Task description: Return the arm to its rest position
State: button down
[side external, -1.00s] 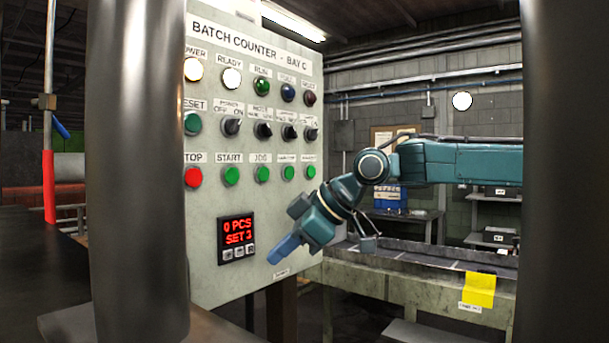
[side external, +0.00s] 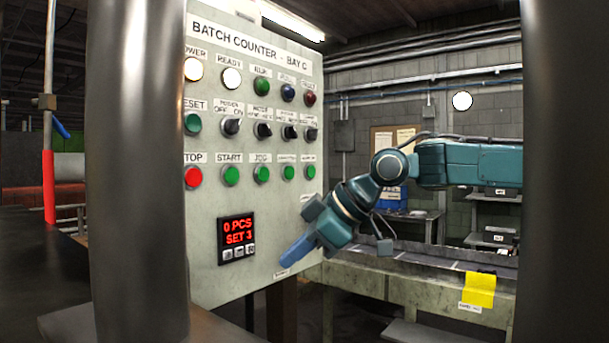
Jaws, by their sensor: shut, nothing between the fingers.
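My gripper (side external: 297,251) shows in the side external view, to the right of the counter display (side external: 238,239) and in front of the lower right edge of the control panel (side external: 215,275). Its blue fingers are together and empty, pointing down and to the left. The gripper looks clear of the buttons; I cannot tell its exact distance from the panel face. The display reads "0 PCS SET 3" in red.
Two dark metal columns (side external: 137,170) (side external: 562,170) stand in the foreground on either side. The POWER (side external: 193,70) and READY (side external: 232,78) lamps are lit white.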

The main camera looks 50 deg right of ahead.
jog(key=s+d+f+m+g+h, duration=0.1)
jog(key=s+d+f+m, duration=0.1)
jog(key=s+f, duration=0.5)
jog(key=s+d+f+m+g+h, duration=0.2)
jog(key=s+f+m, duration=0.3)
jog(key=s, duration=0.9)
notch_tip(320, 180, down, 3)
jog(key=shift+d+r+m, duration=0.2)
jog(key=shift+d+m, duration=0.1)
jog(key=shift+d, duration=0.25)
